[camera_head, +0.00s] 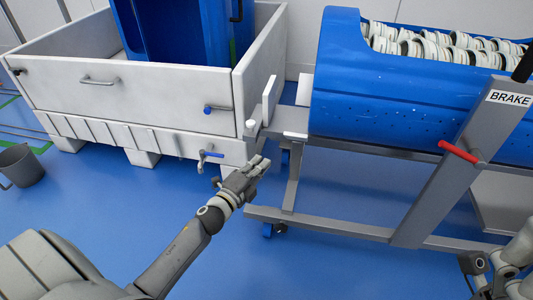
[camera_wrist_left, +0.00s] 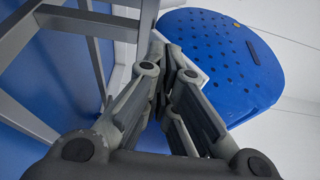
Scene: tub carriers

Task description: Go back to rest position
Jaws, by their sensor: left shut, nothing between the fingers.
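My left gripper (camera_head: 257,165) reaches forward from the bottom of the head view. It is shut and empty, over the blue floor in front of the gap between the white crate and the cart. In the left wrist view its fingers (camera_wrist_left: 168,52) are closed together, with the blue tub (camera_wrist_left: 225,65) beyond them. My right arm shows only in part at the lower right corner of the head view. The state of its gripper cannot be made out.
A white crate (camera_head: 150,95) with a blue container (camera_head: 178,35) inside stands at the left. A grey wheeled cart (camera_head: 340,229) carries a blue tub (camera_head: 400,95) full of pale round parts. A red brake lever (camera_head: 458,151) sticks out from it. A grey bucket (camera_head: 20,165) stands far left.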

